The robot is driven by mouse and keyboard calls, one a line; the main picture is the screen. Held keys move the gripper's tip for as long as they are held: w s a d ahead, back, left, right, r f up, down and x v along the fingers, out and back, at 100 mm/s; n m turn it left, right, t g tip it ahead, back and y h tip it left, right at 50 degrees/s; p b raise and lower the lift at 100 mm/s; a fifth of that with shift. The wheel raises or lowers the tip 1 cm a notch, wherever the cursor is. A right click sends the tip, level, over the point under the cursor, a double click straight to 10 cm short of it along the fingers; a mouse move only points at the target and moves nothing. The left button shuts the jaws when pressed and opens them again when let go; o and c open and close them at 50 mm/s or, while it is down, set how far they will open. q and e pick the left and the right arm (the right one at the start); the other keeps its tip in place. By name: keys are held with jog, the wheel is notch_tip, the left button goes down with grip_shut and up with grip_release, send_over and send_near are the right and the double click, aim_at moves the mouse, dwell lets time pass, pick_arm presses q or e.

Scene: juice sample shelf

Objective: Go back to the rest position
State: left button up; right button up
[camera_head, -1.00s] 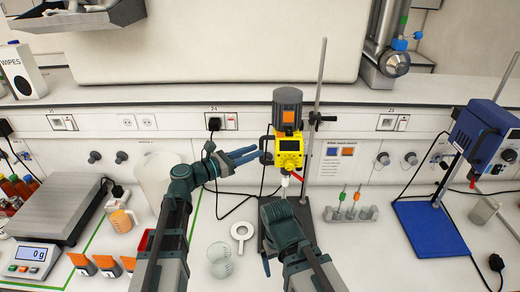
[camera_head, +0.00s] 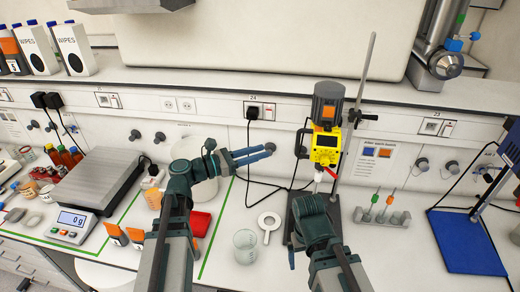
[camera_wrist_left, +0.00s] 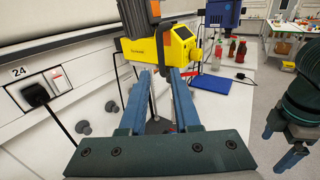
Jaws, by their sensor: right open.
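My left gripper (camera_head: 272,148) is raised left of the yellow-and-grey overhead stirrer (camera_head: 326,148). In the left wrist view its two blue fingers (camera_wrist_left: 160,72) stand apart with nothing between them, and the yellow stirrer head (camera_wrist_left: 160,45) shows beyond the tips. My right gripper (camera_head: 308,212) is low in front of the stirrer's dark base, its fingers mostly hidden by its own wrist in the head view. In the left wrist view the right gripper (camera_wrist_left: 277,148) shows at the right edge, fingers apart and empty.
A clear beaker (camera_head: 245,247) and a white ring-shaped item (camera_head: 268,226) lie on the bench between my arms. A scale (camera_head: 72,225) and orange-labelled containers (camera_head: 115,235) are left. A tube rack (camera_head: 381,217) and a blue stand base (camera_head: 465,242) are right.

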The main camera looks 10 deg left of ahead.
pick_arm(q)
jog(key=s+d+f+m+g+y+b, duration=0.2)
jog(key=s+d+f+m+g+b, duration=0.15)
jog(key=f, duration=0.35)
jog(key=s+d+f+m+g+y+b, duration=0.1)
jog(key=s+d+f+m+g+b, duration=0.15)
jog(key=d+f+m, duration=0.4)
jog(key=s+d+f+m+g+y+b, duration=0.1)
jog(key=s+f+m+g+y+b, duration=0.15)
jog(key=f, duration=0.65)
jog(key=s+a+f+m+y+b, duration=0.1)
jog(key=s+f+m+y+b, duration=0.2)
jog(key=f+m, duration=0.2)
jog(key=s+a+f+m+g+y+b, duration=0.1)
jog(key=s+a+f+m+y+b, duration=0.1)
jog(key=s+f+m+y+b, duration=0.2)
jog(key=s+a+f+m+y+b, duration=0.2)
jog(key=s+f+m+y+b, duration=0.1)
jog(key=f+m, duration=0.4)
jog(key=shift+s+a+f+g+y, duration=0.1)
jog(key=shift+s+f+g+y, duration=0.1)
jog(key=shift+f, duration=0.35)
jog(key=shift+s+a+f+g+y, duration=0.1)
jog(key=shift+f+g+y, duration=0.05)
jog(key=shift+f, duration=0.4)
pick_arm(e)
notch_tip(320, 180, down, 19)
jog(key=shift+r, duration=0.1)
